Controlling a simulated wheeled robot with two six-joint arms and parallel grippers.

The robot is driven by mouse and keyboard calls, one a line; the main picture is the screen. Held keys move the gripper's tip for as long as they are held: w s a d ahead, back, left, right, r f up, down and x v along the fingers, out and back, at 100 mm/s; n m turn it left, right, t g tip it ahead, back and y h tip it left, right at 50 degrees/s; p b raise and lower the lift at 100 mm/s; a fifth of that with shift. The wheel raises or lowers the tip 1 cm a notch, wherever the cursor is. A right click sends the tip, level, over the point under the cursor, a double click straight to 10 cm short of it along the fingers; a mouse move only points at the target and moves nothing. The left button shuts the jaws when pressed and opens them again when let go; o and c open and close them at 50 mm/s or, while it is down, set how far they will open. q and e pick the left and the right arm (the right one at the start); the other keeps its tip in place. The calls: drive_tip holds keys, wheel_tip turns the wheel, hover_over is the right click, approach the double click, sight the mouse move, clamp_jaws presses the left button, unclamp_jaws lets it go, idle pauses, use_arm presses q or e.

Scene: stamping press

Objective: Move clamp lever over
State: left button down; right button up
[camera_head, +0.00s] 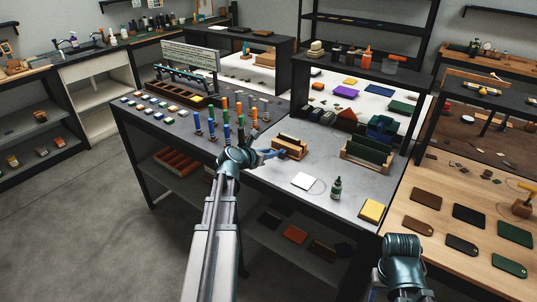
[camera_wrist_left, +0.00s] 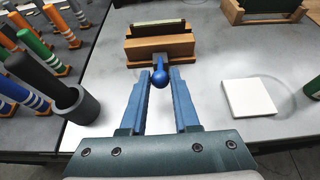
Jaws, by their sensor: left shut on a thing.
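A wooden clamp block (camera_head: 290,148) with a dark slot along its top sits on the grey workbench; it also shows at the top of the left wrist view (camera_wrist_left: 175,48). Its lever (camera_wrist_left: 148,62) ends in a round blue knob (camera_wrist_left: 160,79) at the clamp's near side. My left gripper (camera_head: 275,154) reaches the clamp from the left in the head view. In the left wrist view its two blue fingers (camera_wrist_left: 160,82) are shut on the lever's knob, one on each side. My right gripper is not in view.
Several coloured striped posts (camera_head: 226,128) stand left of the clamp. A white square tile (camera_head: 307,181), a green bottle (camera_head: 336,188) and a yellow pad (camera_head: 372,211) lie or stand to the right. A wooden rack with green plates (camera_head: 367,155) is behind.

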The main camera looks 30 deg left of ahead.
use_arm(q)
drive_tip(key=shift+r, duration=0.1)
drive_tip(key=shift+w+r+p, duration=0.55)
drive_tip(key=shift+r+p, duration=0.3)
drive_tip(key=shift+p, duration=0.1)
drive_tip(key=shift+w, duration=0.15)
drive_tip(key=shift+r, duration=0.15)
drive_tip(key=shift+w+r+p, duration=0.7)
drive_tip(key=shift+w+p, duration=0.05)
drive_tip(key=shift+p, duration=0.05)
drive_tip(key=shift+w+d, duration=0.1)
drive_tip(key=shift+w, duration=0.1)
drive_tip(key=shift+w+d+r+p, duration=0.1)
drive_tip(key=shift+w+r+p, duration=0.5)
drive_tip(key=shift+w, duration=0.25)
drive_tip(key=shift+w+f, duration=0.1)
drive_tip(key=shift+w, duration=0.05)
